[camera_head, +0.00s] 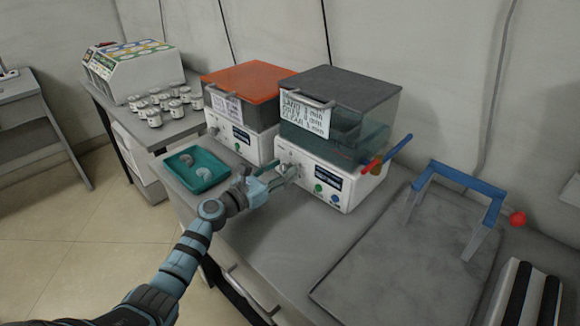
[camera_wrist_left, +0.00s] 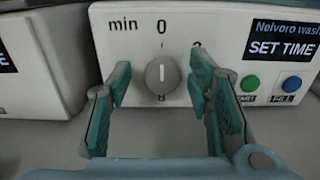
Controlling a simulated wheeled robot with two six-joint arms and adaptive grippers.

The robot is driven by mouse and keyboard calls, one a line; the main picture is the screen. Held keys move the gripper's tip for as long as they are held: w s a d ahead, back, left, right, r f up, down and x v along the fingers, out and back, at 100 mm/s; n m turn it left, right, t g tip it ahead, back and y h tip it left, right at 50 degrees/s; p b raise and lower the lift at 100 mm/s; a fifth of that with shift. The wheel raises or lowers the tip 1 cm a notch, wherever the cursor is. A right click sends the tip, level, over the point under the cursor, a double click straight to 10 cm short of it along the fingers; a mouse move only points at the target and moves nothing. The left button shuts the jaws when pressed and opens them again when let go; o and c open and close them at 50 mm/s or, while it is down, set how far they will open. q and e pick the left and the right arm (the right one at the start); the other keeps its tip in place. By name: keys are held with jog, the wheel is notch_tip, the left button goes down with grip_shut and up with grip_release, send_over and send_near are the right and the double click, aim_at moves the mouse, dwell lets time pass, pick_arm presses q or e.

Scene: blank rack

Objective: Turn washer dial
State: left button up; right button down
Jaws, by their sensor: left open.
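The washer (camera_head: 312,172) with a grey lid and clear tank stands on the bench. In the left wrist view its white front panel (camera_wrist_left: 220,20) carries a round grey dial (camera_wrist_left: 162,75) marked "min", with its white line upright toward the 0. My left gripper (camera_wrist_left: 160,82) is open, with one teal finger on each side of the dial. I cannot tell whether either finger touches it. The right finger partly covers another number. In the head view my left gripper (camera_head: 282,174) is at the washer's front and hides most of the dial. My right gripper is not in view.
An orange-lidded washer (camera_head: 245,100) stands just left. A teal tray (camera_head: 196,170) with small curved pieces lies in front of it. Green (camera_wrist_left: 250,84) and blue (camera_wrist_left: 291,84) buttons sit right of the dial. A blue-topped frame (camera_head: 460,190) stands on the right.

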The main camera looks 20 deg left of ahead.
pick_arm(q)
jog(key=shift+s+r, duration=0.1)
jog(key=shift+c, duration=0.3)
grip_shut()
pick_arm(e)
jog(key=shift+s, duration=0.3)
